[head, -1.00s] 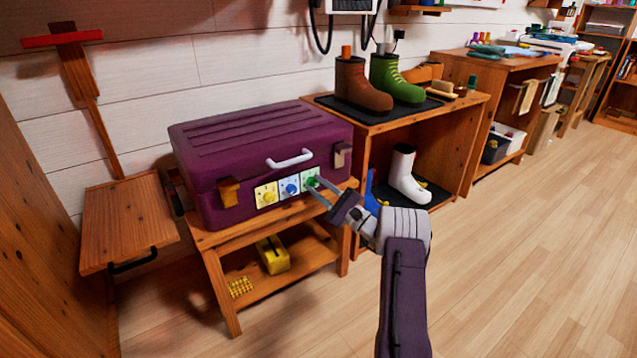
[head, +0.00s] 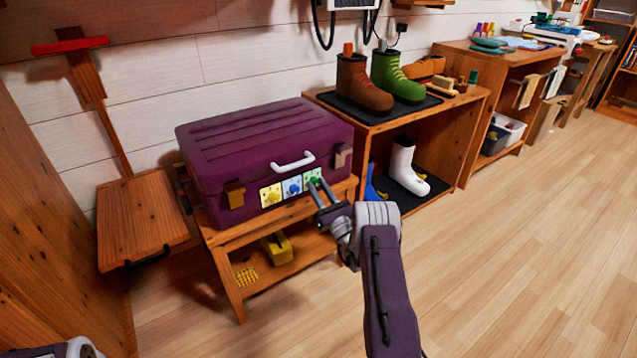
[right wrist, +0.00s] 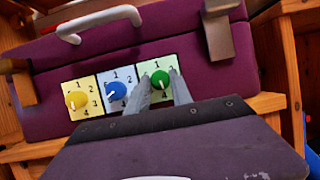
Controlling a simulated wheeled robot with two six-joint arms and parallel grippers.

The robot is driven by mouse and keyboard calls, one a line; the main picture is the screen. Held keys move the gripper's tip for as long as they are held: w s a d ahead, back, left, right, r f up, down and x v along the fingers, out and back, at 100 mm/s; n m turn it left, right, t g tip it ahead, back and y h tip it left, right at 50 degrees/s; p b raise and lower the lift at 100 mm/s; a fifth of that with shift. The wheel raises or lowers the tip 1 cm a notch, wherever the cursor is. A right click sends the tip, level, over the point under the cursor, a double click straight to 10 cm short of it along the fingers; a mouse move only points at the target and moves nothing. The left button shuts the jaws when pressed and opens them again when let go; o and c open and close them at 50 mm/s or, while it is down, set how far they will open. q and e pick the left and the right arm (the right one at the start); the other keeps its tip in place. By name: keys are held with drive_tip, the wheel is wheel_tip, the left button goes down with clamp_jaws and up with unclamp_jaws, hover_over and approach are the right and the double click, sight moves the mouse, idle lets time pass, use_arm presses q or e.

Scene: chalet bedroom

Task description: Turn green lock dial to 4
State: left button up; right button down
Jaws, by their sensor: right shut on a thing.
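A purple suitcase (head: 262,148) with a white handle stands on a wooden bench. Its front has three square dial plates. The green lock dial (right wrist: 159,80) is the rightmost, on a pale green plate (head: 313,175). In the right wrist view its white mark points down, toward the 4 at the bottom of the plate. My right gripper (head: 318,189) is at the green dial, with one finger on each side of it, shut on it. The fingers also show in the right wrist view (right wrist: 160,77) and cover parts of the plate. My left gripper is out of view.
A yellow dial (right wrist: 76,100) and a blue dial (right wrist: 116,91) sit close to the left of the green one. A metal latch (right wrist: 219,38) hangs just right of it. A shoe rack (head: 455,130) stands to the right. Open floor (head: 510,260) lies at right.

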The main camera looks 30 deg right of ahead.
drive_tip(key=shift+m+h+p, duration=0.4)
drive_tip(key=shift+m+h, duration=0.2)
drive_tip(key=shift+m, duration=0.6)
drive_tip(key=c, duration=1.1)
unclamp_jaws()
drive_tip(key=shift+c, duration=0.2)
